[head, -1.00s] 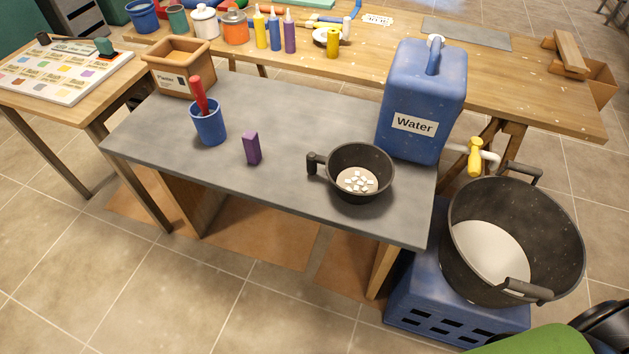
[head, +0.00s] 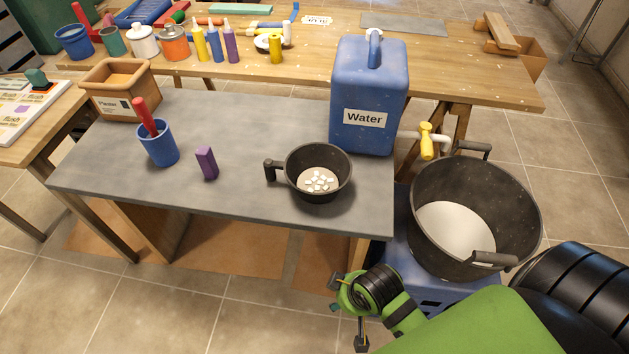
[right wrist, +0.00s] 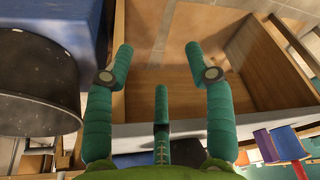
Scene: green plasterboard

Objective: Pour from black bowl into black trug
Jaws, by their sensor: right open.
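The black bowl (head: 319,192) stands upright on the grey table, its handle pointing left. Several small white pieces lie in it. The black trug (head: 428,246) stands upright on a blue crate to the right of the table, with white contents at its bottom. My right gripper (head: 352,312) is below and in front of the table's front edge, apart from the bowl and left of the trug. In the right wrist view its fingers (right wrist: 160,62) are spread and empty. A dark round vessel, probably the trug (right wrist: 35,85), shows at that view's left. My left gripper is not in view.
A purple block (head: 207,163), blue cup (head: 158,148) and planter (head: 118,88) stand left on the grey table (head: 235,125). Wooden panels (right wrist: 260,65) face my right gripper.

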